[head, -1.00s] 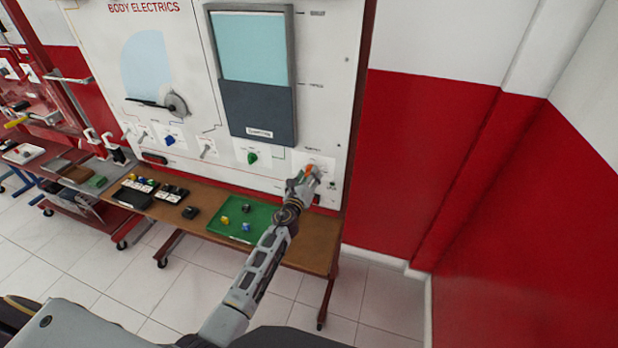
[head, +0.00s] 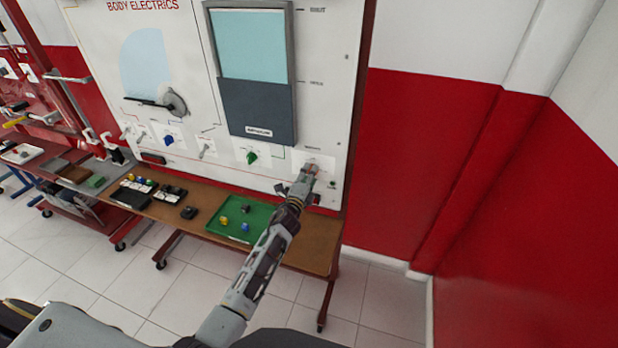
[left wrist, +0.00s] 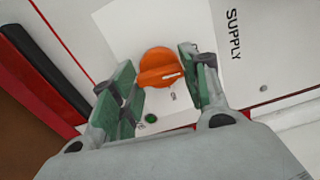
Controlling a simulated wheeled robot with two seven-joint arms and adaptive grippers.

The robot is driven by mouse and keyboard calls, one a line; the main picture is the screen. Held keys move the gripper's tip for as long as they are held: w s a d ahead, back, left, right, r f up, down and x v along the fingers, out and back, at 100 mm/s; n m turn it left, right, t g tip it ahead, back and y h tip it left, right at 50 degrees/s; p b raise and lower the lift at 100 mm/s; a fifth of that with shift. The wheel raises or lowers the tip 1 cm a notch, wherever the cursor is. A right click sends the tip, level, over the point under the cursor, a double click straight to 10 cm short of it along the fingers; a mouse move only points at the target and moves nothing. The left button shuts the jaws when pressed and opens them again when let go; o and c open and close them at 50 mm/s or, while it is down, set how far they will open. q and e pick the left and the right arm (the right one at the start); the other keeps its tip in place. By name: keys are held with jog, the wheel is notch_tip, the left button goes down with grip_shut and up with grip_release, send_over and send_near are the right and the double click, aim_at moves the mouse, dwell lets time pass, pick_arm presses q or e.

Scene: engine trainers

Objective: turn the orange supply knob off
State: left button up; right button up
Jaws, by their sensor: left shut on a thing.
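The orange supply knob (left wrist: 160,66) sits on a white plate marked SUPPLY in the left wrist view, with a pale pointer line toward its lower right edge. My left gripper (left wrist: 161,82) has its green-padded fingers on either side of the knob and is shut on it. In the head view my left gripper (head: 306,176) reaches the lower right of the white Body Electrics board (head: 322,60). It hides most of the knob there; only a little orange shows. My right gripper is not in view.
A green knob (head: 252,157) and a blue knob (head: 169,140) are on the board to the left. Below, a brown bench (head: 312,252) carries a green tray (head: 215,228) with small blocks. A small green dot (left wrist: 151,118) is near the knob. Open floor lies right of the bench.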

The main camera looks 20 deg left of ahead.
pick_arm(q)
jog(key=shift+f+n, duration=0.1)
jog(key=shift+n, duration=0.5)
jog(key=o, duration=1)
jog(key=shift+s, duration=0.15)
jog(key=s, duration=1.1)
jog(key=shift+s+a, duration=0.2)
jog(key=shift+s, duration=0.15)
jog(key=shift+a, duration=0.1)
dwell(0.4)
